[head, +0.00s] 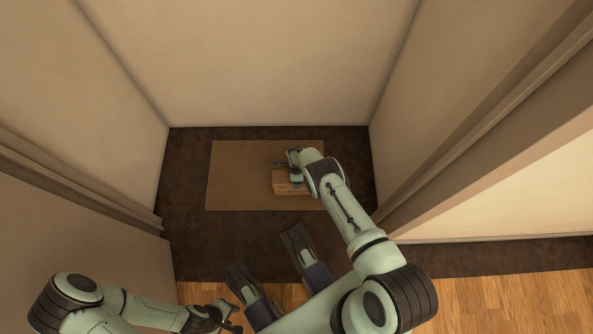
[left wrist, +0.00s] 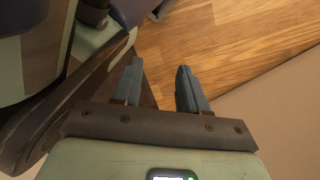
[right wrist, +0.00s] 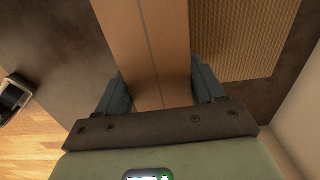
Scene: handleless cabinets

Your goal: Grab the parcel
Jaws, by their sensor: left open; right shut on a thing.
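The parcel (head: 284,187) is a brown cardboard box at the doormat in the alcove, partly hidden by my right arm. In the right wrist view the parcel (right wrist: 152,40) runs between the two fingers, with a seam along its face. My right gripper (right wrist: 161,90) is shut on it, one finger against each side. Whether the parcel touches the mat or is raised is hard to tell. My left gripper (head: 230,318) is low in the head view, away from the parcel. In the left wrist view the left gripper (left wrist: 160,83) is open and empty above the wood floor.
A tan doormat (head: 235,180) lies on a dark floor (head: 190,230) between plain walls on three sides. A door frame edge (head: 480,130) stands close to my right arm. Wooden floor (head: 500,303) lies in front. The dark floor left of the mat is clear.

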